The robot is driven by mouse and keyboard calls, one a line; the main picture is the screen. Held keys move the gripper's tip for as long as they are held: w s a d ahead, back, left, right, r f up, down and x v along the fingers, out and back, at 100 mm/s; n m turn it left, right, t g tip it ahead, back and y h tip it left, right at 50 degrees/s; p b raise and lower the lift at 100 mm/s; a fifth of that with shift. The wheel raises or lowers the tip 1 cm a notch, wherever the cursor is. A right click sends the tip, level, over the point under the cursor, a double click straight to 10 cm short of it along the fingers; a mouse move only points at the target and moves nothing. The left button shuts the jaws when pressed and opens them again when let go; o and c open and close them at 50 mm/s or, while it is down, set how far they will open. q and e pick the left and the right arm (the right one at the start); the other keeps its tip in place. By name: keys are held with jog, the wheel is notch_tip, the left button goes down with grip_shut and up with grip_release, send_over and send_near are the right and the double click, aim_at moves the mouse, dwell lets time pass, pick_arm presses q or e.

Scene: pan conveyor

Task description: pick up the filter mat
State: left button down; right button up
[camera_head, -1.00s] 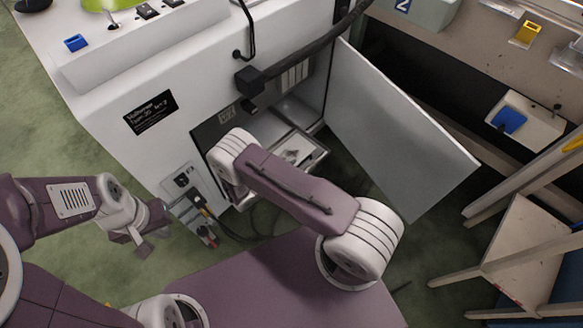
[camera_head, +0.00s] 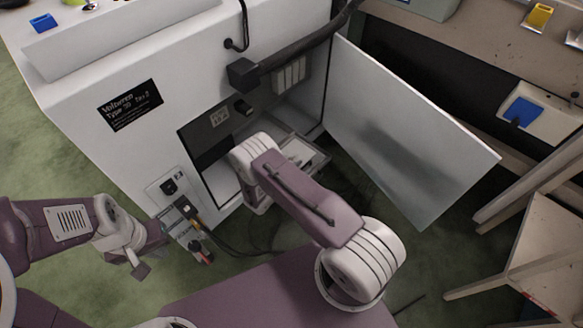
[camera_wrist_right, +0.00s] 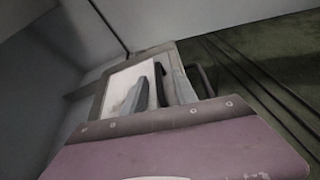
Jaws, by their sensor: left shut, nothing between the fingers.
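A shallow framed tray (camera_head: 318,160) sticks out of the machine's open compartment in the head view. A pale sheet (camera_head: 297,152), which looks like the filter mat, lies in it, partly hidden by my right arm. In the right wrist view the tray's dark frame (camera_wrist_right: 99,100) surrounds a whitish surface (camera_wrist_right: 120,83). Grey and black finger-like shapes of my right gripper (camera_wrist_right: 158,88) reach over it; whether they touch or grip it is unclear.
The white machine (camera_head: 75,75) has its door (camera_head: 410,140) swung open to the right of the compartment. A thick dark hose (camera_head: 300,60) runs above the opening. Cables (camera_head: 225,245) hang at the lower front. A wooden stool (camera_head: 545,250) stands at right.

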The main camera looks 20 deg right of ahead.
jog(key=shift+w+d, duration=0.1)
jog(key=shift+d, duration=0.05)
grip_shut()
dwell(1.4)
